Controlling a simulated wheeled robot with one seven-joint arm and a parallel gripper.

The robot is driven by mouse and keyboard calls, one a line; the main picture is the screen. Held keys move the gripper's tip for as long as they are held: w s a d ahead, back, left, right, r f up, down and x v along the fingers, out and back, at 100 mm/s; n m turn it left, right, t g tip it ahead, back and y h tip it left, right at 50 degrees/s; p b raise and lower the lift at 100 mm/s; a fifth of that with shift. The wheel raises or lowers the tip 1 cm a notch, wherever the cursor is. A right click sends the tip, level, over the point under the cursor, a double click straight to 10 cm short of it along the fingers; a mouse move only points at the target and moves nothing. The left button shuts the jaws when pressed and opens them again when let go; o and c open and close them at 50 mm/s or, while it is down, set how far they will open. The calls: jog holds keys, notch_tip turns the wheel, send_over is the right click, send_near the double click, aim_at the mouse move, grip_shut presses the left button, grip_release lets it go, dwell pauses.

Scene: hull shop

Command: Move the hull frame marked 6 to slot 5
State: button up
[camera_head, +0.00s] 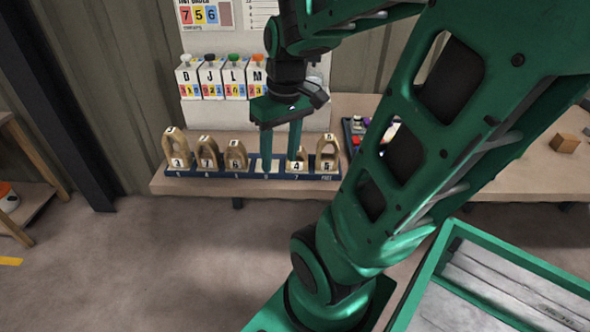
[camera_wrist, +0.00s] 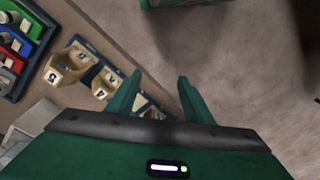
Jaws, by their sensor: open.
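The hull frame marked 6 (camera_head: 237,157) is a wooden arch standing upright in the third place from the left of the blue rack (camera_head: 210,174). My gripper (camera_head: 280,163) points down at the rack, right of that frame, with its fingers apart and nothing between them. It hides part of the frame marked 4 (camera_head: 297,165). In the wrist view, my gripper (camera_wrist: 160,76) has one finger over the rack (camera_wrist: 150,108) and the other over the floor. The rack's small slot labels are mostly unreadable, so I cannot tell which is slot 5.
Frames marked 3 (camera_head: 177,161) and 7 (camera_head: 207,157) stand at left; one marked 5 (camera_head: 327,160) stands at the right end. Lettered boxes (camera_head: 210,82) are behind. A tray of coloured items (camera_head: 355,132) is right of the rack. A green-rimmed container (camera_head: 520,262) is at lower right.

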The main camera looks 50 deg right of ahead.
jog(key=s+a+m+g, duration=0.1)
jog(key=s+m, duration=0.3)
jog(key=s, duration=0.3)
jog(key=shift+f, duration=0.45)
jog(key=shift+w+f, duration=0.25)
jog(key=shift+w, duration=0.3)
dwell(0.3)
